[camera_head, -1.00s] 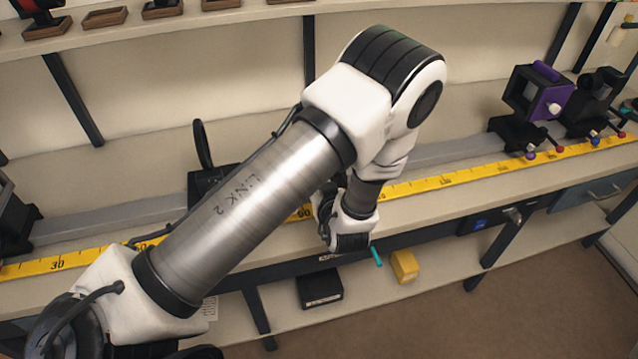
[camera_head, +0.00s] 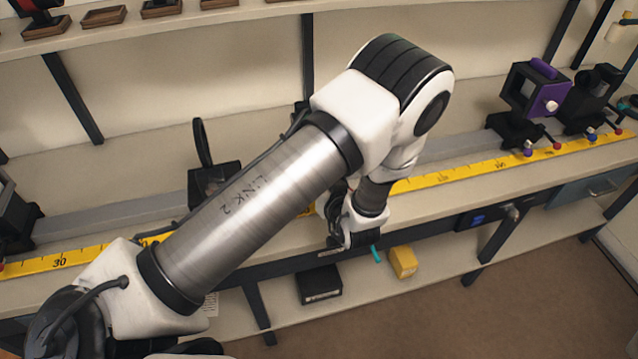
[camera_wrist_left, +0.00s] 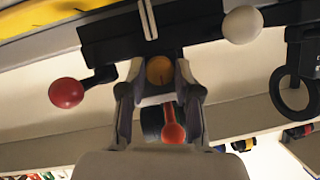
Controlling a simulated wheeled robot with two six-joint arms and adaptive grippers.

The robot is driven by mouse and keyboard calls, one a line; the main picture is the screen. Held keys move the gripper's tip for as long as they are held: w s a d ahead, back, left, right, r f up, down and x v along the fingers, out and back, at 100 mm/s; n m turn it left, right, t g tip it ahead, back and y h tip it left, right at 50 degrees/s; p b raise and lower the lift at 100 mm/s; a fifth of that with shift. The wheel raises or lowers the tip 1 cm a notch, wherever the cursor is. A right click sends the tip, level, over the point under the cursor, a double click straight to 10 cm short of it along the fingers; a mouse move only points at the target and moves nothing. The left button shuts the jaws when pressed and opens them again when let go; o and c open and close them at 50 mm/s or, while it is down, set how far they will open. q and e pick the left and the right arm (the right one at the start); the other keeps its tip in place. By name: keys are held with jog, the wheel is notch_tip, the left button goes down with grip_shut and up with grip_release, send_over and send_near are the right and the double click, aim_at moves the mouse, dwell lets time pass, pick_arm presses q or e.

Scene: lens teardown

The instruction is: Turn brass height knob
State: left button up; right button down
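In the left wrist view a round brass knob (camera_wrist_left: 160,70) sits on the dark carrier at the upper middle. My left gripper (camera_wrist_left: 160,76) has one finger on each side of it, with a slim gap seeming to show at each side; contact is hard to judge. A red-tipped lever (camera_wrist_left: 173,128) shows between the finger bases. In the head view my left gripper (camera_head: 350,238) is at the bench's front edge, partly hidden by its own arm, and the knob cannot be made out. My right gripper is not in view.
A red ball knob (camera_wrist_left: 66,92) and a white ball knob (camera_wrist_left: 242,24) flank the brass one. A black ring (camera_wrist_left: 294,95) is at right. The yellow scale (camera_head: 470,170) runs along the bench. A purple-faced mount (camera_head: 540,95) stands right. A yellow block (camera_head: 403,262) sits on the lower shelf.

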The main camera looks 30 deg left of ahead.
pick_arm(q)
jog(key=o, duration=0.4)
jog(key=shift+c, duration=0.2)
notch_tip(320, 180, up, 10)
dwell(0.4)
